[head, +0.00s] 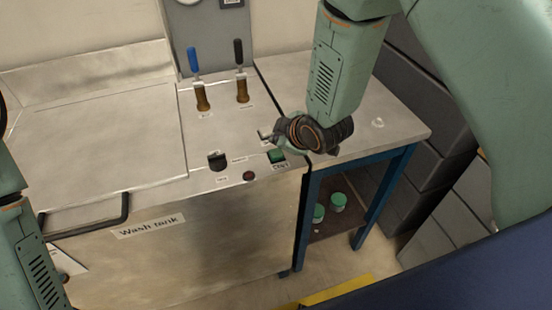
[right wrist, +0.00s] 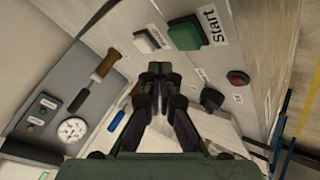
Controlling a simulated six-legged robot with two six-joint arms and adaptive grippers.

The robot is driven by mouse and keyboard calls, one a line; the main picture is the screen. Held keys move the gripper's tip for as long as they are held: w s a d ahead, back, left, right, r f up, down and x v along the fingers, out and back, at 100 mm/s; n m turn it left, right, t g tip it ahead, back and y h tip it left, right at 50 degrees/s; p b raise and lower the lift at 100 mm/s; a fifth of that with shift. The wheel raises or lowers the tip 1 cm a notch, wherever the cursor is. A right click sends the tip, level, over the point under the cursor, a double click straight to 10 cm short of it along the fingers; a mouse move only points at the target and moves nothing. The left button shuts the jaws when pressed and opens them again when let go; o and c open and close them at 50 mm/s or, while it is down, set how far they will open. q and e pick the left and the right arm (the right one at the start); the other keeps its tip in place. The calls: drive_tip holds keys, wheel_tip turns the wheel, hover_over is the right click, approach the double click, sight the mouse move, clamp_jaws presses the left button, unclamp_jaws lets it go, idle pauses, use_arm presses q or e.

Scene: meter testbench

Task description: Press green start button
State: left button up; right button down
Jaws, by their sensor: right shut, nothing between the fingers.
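The green start button (head: 276,156) is on the top of the wash tank near its front right edge. In the right wrist view the green button (right wrist: 187,36) is square, with a "Start" label beside it. My right gripper (head: 265,136) is shut and empty, just above and behind the button in the head view. In the right wrist view its closed fingertips (right wrist: 160,70) appear below and left of the green button, apart from it in the picture. The exact height gap cannot be told. My left gripper is out of view.
A red button (head: 249,176) and a black knob (head: 217,161) are near the green one. A white button (right wrist: 148,40) sits beside it. Blue (head: 193,62) and black (head: 239,55) valve handles stand behind. A side table (head: 390,125) adjoins on the right.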

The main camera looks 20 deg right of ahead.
sight(273, 149)
drive_tip(key=shift+f+b, duration=0.4)
drive_tip(key=shift+f, duration=0.5)
drive_tip(key=shift+f, duration=0.1)
idle(0.7)
drive_tip(key=shift+f+b, duration=0.3)
drive_tip(key=shift+f+b, duration=0.3)
drive_tip(key=shift+f, duration=0.15)
idle(0.6)
idle(0.4)
drive_tip(key=shift+s+r+p, duration=0.1)
drive_tip(key=shift+r+p, duration=0.7)
drive_tip(key=shift+r, duration=0.1)
wheel_tip(273, 149, up, 5)
drive_tip(key=p, duration=0.4)
drive_tip(key=shift+r, duration=0.1)
